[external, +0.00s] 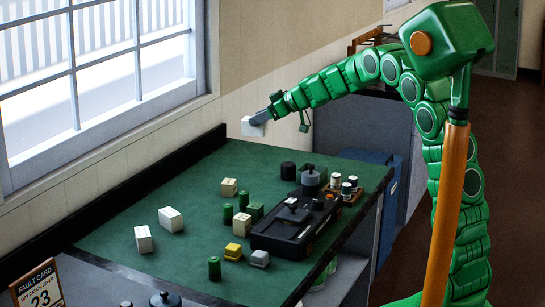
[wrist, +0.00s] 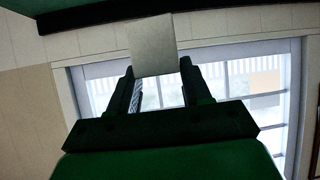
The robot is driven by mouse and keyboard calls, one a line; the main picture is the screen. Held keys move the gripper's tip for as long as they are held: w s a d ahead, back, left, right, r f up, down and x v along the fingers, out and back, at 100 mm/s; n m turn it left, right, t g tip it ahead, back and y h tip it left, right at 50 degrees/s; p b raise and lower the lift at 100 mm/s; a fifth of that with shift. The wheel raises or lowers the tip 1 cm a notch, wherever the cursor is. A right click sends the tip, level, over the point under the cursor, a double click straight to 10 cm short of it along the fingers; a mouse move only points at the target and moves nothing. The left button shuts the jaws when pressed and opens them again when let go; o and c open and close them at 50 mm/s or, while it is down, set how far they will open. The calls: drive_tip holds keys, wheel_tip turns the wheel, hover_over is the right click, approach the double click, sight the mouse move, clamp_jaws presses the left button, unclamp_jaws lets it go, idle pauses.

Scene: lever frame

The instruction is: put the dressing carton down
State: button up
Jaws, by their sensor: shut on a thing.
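My gripper (external: 261,117) is shut on a small white carton (external: 252,127), held in the air above the back edge of the green bench top. In the wrist view the pale carton (wrist: 151,45) sits between the tips of the two dark fingers of my gripper (wrist: 158,72). Its lettering, if any, is too small to read. The carton is apart from the bench and from everything on it.
The green bench top (external: 145,200) is clear at its back left. Two white cartons (external: 171,219) (external: 143,239), green cylinders (external: 214,267), cream blocks (external: 229,187) and a black lever frame (external: 290,232) stand on it. A dark ledge (external: 150,192) and window (external: 95,70) lie behind.

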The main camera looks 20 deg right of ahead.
drive_tip(key=s+a+f+n+g+y, duration=0.1)
drive_tip(key=s+a+n+g+y, duration=0.2)
drive_tip(key=s+a+n+g, duration=0.55)
wheel_tip(320, 180, down, 8)
drive_tip(key=a+m+t, duration=0.2)
drive_tip(key=shift+n+g, duration=0.25)
drive_tip(key=shift+w+a+f, duration=1.2)
drive_tip(key=shift+w+f, duration=0.5)
drive_tip(key=shift+w, duration=0.2)
drive_tip(key=shift+w+a+f, duration=1.15)
drive_tip(key=shift+w+f, duration=0.6)
drive_tip(key=shift+w, duration=0.1)
drive_tip(key=shift+w+a+f, duration=1.2)
drive_tip(key=shift+w+f, duration=0.5)
drive_tip(key=shift+w, duration=0.2)
drive_tip(key=shift+f, duration=1.45)
drive_tip(key=shift+f, duration=0.15)
drive_tip(key=o, duration=1)
drive_tip(key=shift+o, duration=0.2)
